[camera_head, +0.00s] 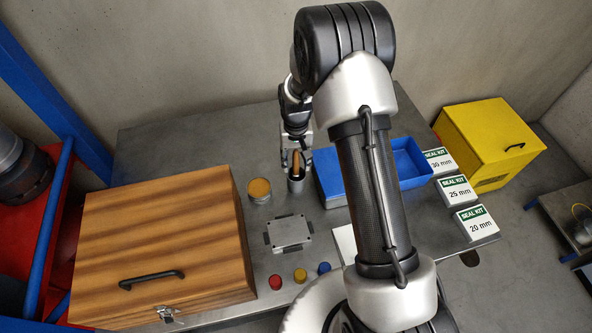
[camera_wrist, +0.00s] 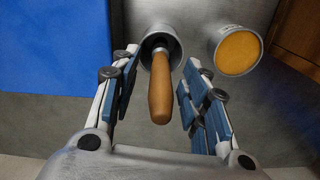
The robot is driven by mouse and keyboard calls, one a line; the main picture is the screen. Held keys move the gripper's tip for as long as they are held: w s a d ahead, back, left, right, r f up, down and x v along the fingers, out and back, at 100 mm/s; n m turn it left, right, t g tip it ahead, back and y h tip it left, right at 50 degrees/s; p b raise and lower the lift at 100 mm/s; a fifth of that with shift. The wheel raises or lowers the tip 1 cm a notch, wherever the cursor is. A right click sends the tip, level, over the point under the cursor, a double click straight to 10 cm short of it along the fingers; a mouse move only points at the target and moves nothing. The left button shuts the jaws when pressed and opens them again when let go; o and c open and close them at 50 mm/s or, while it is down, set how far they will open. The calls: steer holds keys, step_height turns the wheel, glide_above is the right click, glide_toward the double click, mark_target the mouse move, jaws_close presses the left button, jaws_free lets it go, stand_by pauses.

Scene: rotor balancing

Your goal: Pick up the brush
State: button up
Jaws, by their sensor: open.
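The brush shows as a wooden handle (camera_wrist: 160,90) rising out of a dark-lined metal cup (camera_wrist: 176,42) in the wrist view; its other end is hidden inside the cup. In the head view the handle (camera_head: 297,161) stands in the cup (camera_head: 296,186) on the metal table. My gripper (camera_wrist: 156,85) is open, with one finger on each side of the handle. I see gaps between the handle and both fingers. In the head view my gripper (camera_head: 297,150) is just above and around the cup's mouth, partly hidden by its own wrist.
A tin with an orange top (camera_head: 259,190) stands left of the cup. A blue tray (camera_head: 405,160) is close on the right, with seal kit boxes (camera_head: 458,190) beyond. A wooden case (camera_head: 160,245) fills the left. A grey plate (camera_head: 288,232) and colored buttons (camera_head: 300,275) are in front.

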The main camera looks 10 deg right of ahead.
mark_target(296, 169)
step_height(296, 169, down, 3)
steer(key=shift+r, duration=0.1)
steer(key=shift+c, duration=0.2)
steer(key=shift+r, duration=0.1)
jaws_close()
